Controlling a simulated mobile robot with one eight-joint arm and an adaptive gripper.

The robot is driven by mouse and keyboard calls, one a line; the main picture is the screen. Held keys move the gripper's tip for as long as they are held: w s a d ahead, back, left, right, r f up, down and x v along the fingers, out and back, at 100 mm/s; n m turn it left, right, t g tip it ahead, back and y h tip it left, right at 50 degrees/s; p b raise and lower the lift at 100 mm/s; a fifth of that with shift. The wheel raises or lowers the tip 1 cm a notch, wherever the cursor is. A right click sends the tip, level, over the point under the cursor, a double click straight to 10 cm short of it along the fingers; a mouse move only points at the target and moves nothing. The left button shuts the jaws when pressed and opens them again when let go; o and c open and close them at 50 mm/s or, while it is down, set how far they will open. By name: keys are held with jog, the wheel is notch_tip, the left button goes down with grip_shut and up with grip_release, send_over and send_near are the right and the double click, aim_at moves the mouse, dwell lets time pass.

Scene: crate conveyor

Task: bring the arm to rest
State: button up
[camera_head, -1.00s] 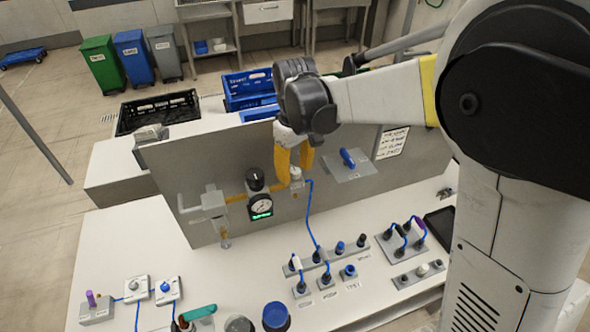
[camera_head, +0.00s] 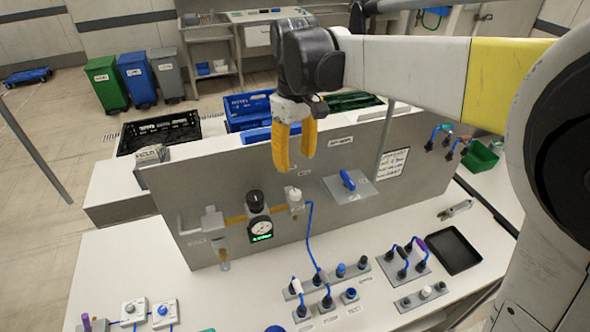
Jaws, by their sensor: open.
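My gripper (camera_head: 294,150) has two yellow fingers that point down and stand apart with nothing between them. It hangs in front of the upper part of the upright grey panel (camera_head: 200,185), above a white-topped valve (camera_head: 294,196) with a blue hose. The fingers look clear of the valve, with panel showing between them. My arm reaches in from the right of the picture, roughly level, with a yellow band on its link.
The panel carries a pressure gauge (camera_head: 260,228) and a blue-handled valve (camera_head: 348,180). On the white bench are sockets with blue cables (camera_head: 405,260) and a black tray (camera_head: 453,250). Behind the panel are a black crate (camera_head: 160,134) and a blue crate (camera_head: 247,108).

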jog(key=shift+r, duration=0.35)
jog(key=s+d+f+m+t+b, duration=0.7)
jog(key=s+d+f+b, duration=0.8)
jog(key=s+f, duration=0.3)
jog(key=shift+d+f+m+b, duration=0.3)
jog(key=shift+f+m+b, duration=0.1)
jog(key=shift+f, duration=0.4)
